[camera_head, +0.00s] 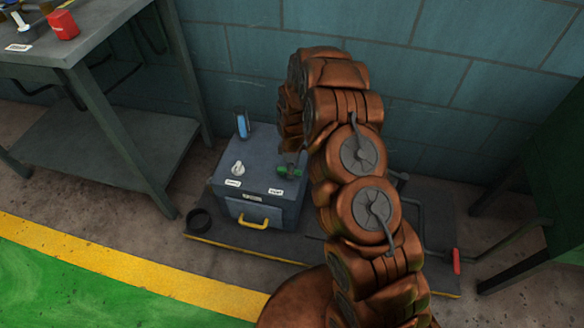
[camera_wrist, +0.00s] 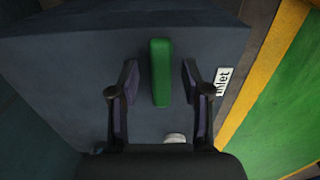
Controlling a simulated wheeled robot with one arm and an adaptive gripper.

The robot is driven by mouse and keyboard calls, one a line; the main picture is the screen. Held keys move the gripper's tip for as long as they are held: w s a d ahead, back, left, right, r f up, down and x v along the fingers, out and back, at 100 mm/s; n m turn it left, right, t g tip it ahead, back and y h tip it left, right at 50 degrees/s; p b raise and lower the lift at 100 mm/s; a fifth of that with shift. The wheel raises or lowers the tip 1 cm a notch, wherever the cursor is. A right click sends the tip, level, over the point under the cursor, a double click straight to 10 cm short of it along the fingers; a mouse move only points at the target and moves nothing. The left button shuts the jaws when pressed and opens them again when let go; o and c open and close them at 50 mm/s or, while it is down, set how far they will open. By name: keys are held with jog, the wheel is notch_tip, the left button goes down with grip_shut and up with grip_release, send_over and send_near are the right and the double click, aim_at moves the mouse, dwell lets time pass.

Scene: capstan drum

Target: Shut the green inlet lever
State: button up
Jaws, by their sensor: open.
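The green inlet lever (camera_wrist: 160,72) lies on top of the grey-blue box, seen from above in the wrist view. A white label reading "inlet" (camera_wrist: 222,80) is just right of it there. In the head view the lever (camera_head: 284,171) shows as a small green piece near the box's right side, beside a white label. My gripper (camera_wrist: 158,78) is open, with one finger on each side of the lever's lower half. Gaps show between the lever and both fingers. Its height above the lever is hard to tell. In the head view my arm hides part of the box's right side.
The box (camera_head: 260,188) also carries a white knob (camera_head: 238,168) and a blue-filled tube (camera_head: 242,124). It has a yellow handle (camera_head: 253,221) in front. A black ring (camera_head: 199,220) lies to its left. A workbench (camera_head: 75,50) stands at left; a wall is behind.

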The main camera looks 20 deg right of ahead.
jog(key=shift+r, duration=0.1)
notch_tip(320, 180, up, 12)
dwell(0.6)
dwell(0.4)
